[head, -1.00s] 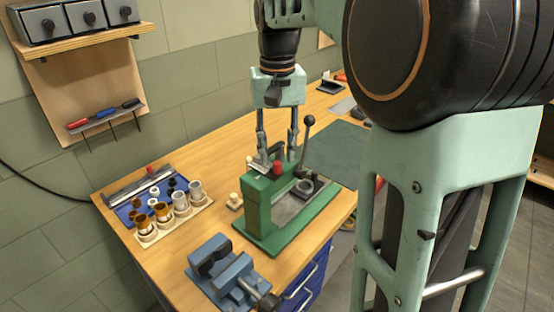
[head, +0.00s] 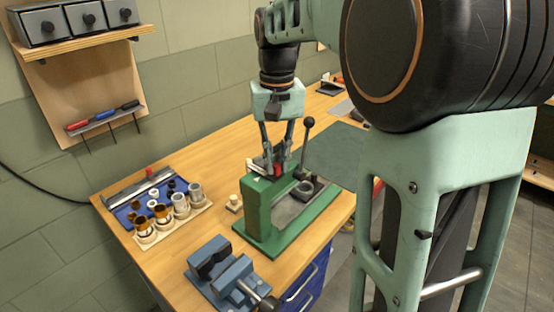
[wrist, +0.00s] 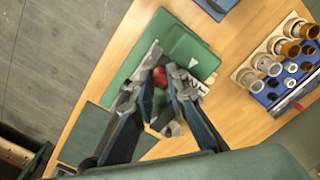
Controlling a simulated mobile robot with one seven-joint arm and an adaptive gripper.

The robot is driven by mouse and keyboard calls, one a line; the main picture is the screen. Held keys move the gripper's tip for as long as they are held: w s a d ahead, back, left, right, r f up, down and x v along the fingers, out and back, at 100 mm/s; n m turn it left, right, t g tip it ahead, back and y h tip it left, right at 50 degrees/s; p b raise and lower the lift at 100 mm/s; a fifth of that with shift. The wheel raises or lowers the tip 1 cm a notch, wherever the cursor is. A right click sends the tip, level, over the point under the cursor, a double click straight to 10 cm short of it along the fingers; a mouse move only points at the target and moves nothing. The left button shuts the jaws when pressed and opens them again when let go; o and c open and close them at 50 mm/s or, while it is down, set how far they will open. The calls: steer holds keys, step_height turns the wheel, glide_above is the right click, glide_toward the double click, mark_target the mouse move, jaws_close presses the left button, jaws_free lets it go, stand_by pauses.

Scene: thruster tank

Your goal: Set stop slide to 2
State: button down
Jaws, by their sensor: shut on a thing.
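The green press (head: 258,222) stands on the wooden bench with its black-knobbed lever upright. The stop slide's red knob (head: 278,169) sits at the top of the press. It also shows in the wrist view (wrist: 159,77), between my fingertips. My gripper (head: 276,165) points down over the press and is shut on the red knob.
A blue vise (head: 228,272) is at the bench's front. A blue tray (head: 150,209) and a rack of several cups (head: 170,222) stand left of the press. A dark green mat (head: 335,152) lies behind it to the right. The lever (head: 307,140) rises close to my fingers.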

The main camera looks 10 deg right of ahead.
steer(key=shift+s+d, duration=0.55)
steer(key=shift+s, duration=0.25)
steer(key=c, duration=1.9)
jaws_free()
steer(key=shift+w+r, duration=0.1)
step_height(320, 180, up, 12)
